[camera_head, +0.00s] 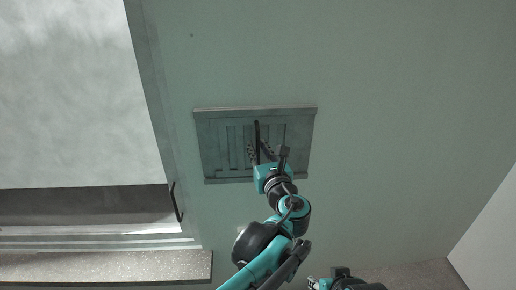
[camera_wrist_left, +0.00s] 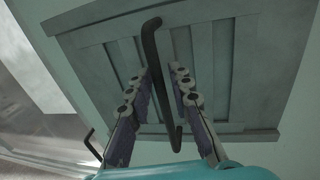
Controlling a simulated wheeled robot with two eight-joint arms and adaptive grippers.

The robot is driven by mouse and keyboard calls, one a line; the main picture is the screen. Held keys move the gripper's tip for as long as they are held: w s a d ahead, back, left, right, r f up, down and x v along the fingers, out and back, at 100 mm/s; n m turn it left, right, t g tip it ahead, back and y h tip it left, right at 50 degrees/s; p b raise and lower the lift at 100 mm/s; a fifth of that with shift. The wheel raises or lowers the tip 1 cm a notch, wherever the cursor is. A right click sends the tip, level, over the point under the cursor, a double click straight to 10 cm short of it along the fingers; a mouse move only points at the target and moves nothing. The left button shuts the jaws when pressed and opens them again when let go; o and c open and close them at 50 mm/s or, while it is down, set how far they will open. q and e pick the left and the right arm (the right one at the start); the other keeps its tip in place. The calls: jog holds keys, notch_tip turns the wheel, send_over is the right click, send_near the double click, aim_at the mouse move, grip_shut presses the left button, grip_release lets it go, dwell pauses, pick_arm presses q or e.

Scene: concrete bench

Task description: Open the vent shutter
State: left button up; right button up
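The vent shutter (camera_head: 218,140) is a grey-green panel with vertical slats, set flat on the pale green wall, and it looks closed. A dark bar handle (camera_head: 257,131) runs upright down its middle. In the left wrist view the shutter (camera_wrist_left: 95,62) fills the upper part, with the bent handle (camera_wrist_left: 158,80) in front of it. My left gripper (camera_head: 260,150) is at the shutter's lower middle. In the left wrist view its fingers (camera_wrist_left: 163,72) stand apart on either side of the handle, with gaps visible. Only part of my right arm shows at the bottom edge of the head view.
A window-like opening (camera_head: 80,205) with a pale panel is to the left, with a small dark handle (camera_head: 177,201) at its edge. A speckled ledge (camera_head: 110,267) runs below it. The wall right of the shutter is bare.

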pick_arm(q)
grip_shut()
jog(key=shift+d+b, duration=0.3)
jog(key=shift+d, duration=0.95)
jog(key=o, duration=0.5)
grip_release()
jog(key=shift+a, duration=0.1)
jog(key=v, duration=1.2)
